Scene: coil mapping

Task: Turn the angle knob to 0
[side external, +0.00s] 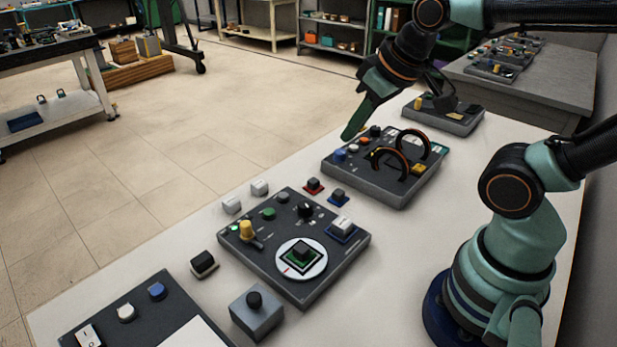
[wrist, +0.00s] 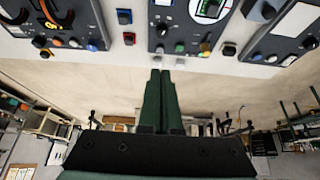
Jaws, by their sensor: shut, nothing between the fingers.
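My gripper (side external: 349,135) is shut and empty, its green fingers pointing down above the left edge of the far panel. In the wrist view the gripper (wrist: 165,74) shows as two green fingers pressed together. The middle control panel (side external: 322,281) lies nearer the camera. It bears a white round dial (side external: 288,270) with a red mark and a dark square knob (side external: 302,252) at its centre. A black knob (side external: 305,210) and a yellow knob (side external: 246,229) also stand on it. The dial partly shows in the wrist view (wrist: 227,8). No label is readable, so I cannot tell which is the angle knob.
Small red-based (side external: 314,186) and blue-based (side external: 338,196) blocks sit between the panels. A grey box (side external: 256,315) with a black knob stands at the front.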

